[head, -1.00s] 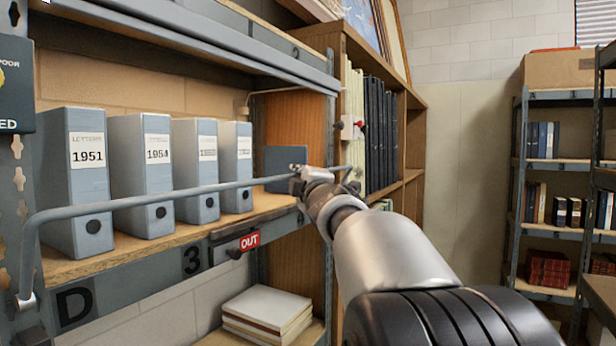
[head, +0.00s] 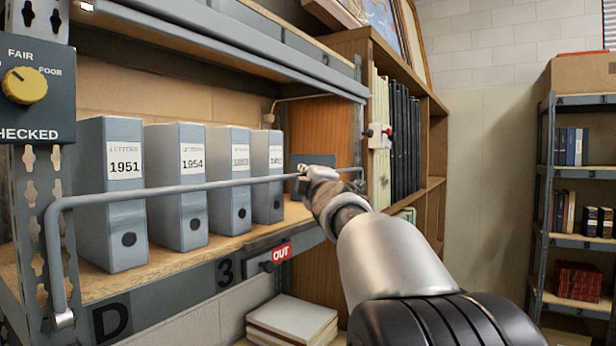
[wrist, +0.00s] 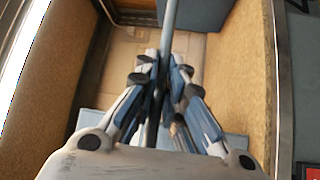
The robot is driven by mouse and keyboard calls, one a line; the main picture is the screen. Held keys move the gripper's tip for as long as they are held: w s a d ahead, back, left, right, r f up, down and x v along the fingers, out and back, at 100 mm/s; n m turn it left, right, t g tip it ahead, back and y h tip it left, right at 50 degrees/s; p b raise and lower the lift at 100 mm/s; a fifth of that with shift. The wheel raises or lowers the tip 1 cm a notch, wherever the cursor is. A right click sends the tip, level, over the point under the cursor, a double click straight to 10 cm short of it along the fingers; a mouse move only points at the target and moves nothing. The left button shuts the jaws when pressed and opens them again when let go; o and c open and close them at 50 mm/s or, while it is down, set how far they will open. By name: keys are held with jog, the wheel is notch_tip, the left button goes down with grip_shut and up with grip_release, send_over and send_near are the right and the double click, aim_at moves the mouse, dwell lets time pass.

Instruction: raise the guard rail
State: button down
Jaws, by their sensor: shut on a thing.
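The guard rail (head: 180,190) is a thin grey-blue bar across the front of the binder shelf. Its left end bends down to a pivot low on the shelf upright. It crosses in front of the binders at about mid-height, below their labels. My gripper (head: 303,180) is shut on the rail near its right end. In the wrist view the rail (wrist: 170,20) runs between the two fingers of my gripper (wrist: 164,75). The rail's right end shows just past my gripper; its right pivot is hidden behind my arm.
Several grey binders (head: 111,230) stand on the shelf behind the rail. A red OUT tag (head: 282,253) is on the shelf edge. A dial box (head: 35,90) is at upper left. A wooden bookcase (head: 435,150) stands to the right, with bare wall beyond it.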

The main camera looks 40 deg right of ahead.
jog(key=shift+a+r, duration=0.15)
jog(key=shift+r, duration=0.3)
jog(key=c, duration=2.1)
grip_release()
jog(key=shift+c, duration=0.2)
jog(key=o, duration=0.4)
jog(key=shift+w+f, duration=0.2)
jog(key=shift+w, duration=0.05)
jog(key=shift+o, duration=0.4)
jog(key=shift+s, duration=0.1)
jog(key=shift+f, duration=0.15)
jog(key=v, duration=1.2)
